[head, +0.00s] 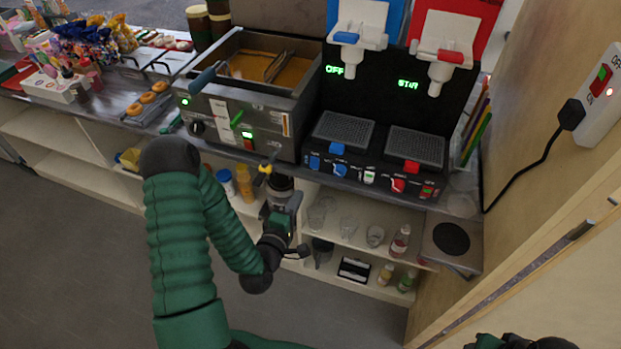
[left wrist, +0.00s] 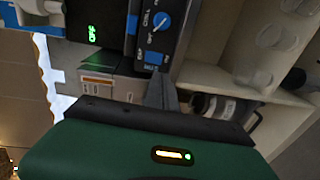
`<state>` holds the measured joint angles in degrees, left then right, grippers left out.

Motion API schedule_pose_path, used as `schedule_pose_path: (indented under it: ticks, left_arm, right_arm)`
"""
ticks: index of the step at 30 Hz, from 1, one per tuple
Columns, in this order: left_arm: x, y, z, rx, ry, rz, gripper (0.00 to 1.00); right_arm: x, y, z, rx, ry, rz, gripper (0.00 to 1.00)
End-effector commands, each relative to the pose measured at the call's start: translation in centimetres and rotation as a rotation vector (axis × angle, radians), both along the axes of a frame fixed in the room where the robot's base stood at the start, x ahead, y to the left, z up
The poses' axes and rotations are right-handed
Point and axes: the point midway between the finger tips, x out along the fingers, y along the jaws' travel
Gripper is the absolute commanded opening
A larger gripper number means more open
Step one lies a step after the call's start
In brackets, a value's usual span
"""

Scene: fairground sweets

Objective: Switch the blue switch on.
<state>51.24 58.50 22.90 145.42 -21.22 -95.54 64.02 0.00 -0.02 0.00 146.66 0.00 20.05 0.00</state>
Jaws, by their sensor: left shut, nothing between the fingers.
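The blue switch (head: 314,162) is at the left end of the dark control panel on the two-part drinks machine (head: 375,165). The green display above that side reads OFF. The blue switch also shows in the left wrist view (left wrist: 153,57), below a blue knob (left wrist: 160,22). My left gripper (head: 267,166) is shut and empty, in front of the counter edge, left of and apart from the switch. Its finger (left wrist: 160,92) points up toward the panel in the left wrist view. A dark part of my right arm (head: 520,342) shows at the bottom edge; its fingers cannot be made out.
A fryer (head: 245,90) with a green light stands left of the drinks machine. Shelves below hold glasses (head: 375,236) and bottles (head: 400,241). A red-switch power strip (head: 602,85) is on the right wall. Open floor lies at lower left.

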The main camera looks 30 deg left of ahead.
Motion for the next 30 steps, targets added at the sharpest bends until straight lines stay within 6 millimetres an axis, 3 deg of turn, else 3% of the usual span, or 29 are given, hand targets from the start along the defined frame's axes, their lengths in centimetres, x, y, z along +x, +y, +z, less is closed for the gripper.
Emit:
schedule_pose_path:
  ticks: [1,7,18,23,30]
  left_arm:
    - [0.5,0.3,-1.2,0.007,-0.006,0.000,0.00]
    - [2.2,0.6,-1.5,0.008,-0.005,0.000,0.00]
    - [9.4,2.3,-1.3,0.000,-0.001,0.001,0.00]
    - [10.7,2.6,-1.5,0.001,0.000,0.000,0.00]
    - [10.9,2.6,-1.5,0.001,0.001,0.000,0.00]
  right_arm:
    - [0.0,0.0,-2.4,0.000,0.001,0.000,0.47]
    - [0.0,0.0,-7.0,0.000,0.001,0.000,0.47]
    - [0.0,0.0,-6.6,0.000,0.000,0.000,0.47]
    - [0.0,0.0,-6.7,0.000,0.001,0.000,0.47]
    - [0.0,0.0,-6.7,0.000,0.001,0.000,0.47]
